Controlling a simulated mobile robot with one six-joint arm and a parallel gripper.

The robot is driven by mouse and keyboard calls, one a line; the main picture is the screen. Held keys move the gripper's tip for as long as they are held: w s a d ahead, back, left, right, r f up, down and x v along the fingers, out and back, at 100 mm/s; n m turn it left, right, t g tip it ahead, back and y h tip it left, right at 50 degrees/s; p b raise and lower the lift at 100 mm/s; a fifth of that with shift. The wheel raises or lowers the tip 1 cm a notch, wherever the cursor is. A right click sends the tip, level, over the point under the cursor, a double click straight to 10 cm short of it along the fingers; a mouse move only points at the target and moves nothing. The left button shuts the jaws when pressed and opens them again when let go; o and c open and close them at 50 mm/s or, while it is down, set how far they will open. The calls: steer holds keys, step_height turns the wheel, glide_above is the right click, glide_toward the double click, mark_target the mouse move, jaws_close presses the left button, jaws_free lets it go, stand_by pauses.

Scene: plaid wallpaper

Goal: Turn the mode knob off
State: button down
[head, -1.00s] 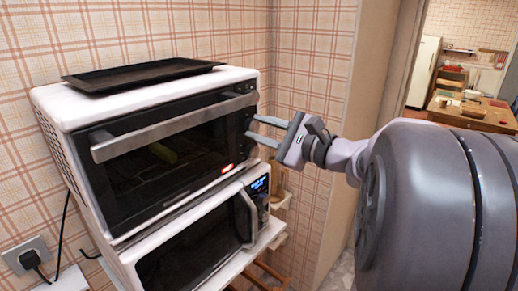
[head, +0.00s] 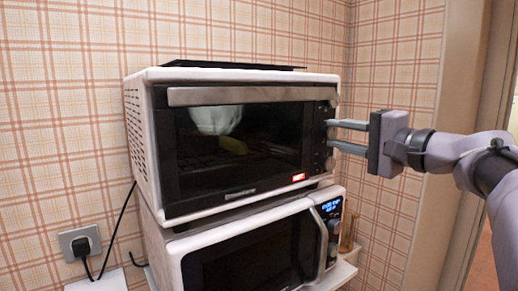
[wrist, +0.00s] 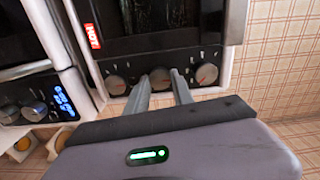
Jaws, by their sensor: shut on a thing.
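The white countertop oven (head: 235,76) has a dark glass door and a control panel on its right edge. In the wrist view three round knobs show in a row on that panel. My gripper (wrist: 160,80) is shut on the middle knob (wrist: 160,75), one finger on each side. The outer knobs (wrist: 116,84) and (wrist: 207,74) stand free beside the fingers. In the head view my gripper (head: 331,135) reaches in from the right, fingers at the panel. The knob labels are too small to read, so I cannot tell which is the mode knob.
A microwave (head: 255,245) with a blue display stands below the oven. A dark tray (head: 235,65) lies on top. The plaid wall (head: 395,70) is close on the right. A plug (head: 81,247) is at left.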

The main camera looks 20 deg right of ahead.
steer(key=shift+n+b, duration=0.6)
steer(key=shift+b, duration=0.05)
steer(key=c, duration=1.1)
jaws_free()
steer(key=p+v, duration=0.2)
steer(key=v, duration=1.5)
steer(key=shift+s+p, duration=0.25)
steer(key=shift+p, duration=0.15)
steer(key=shift+d, duration=0.1)
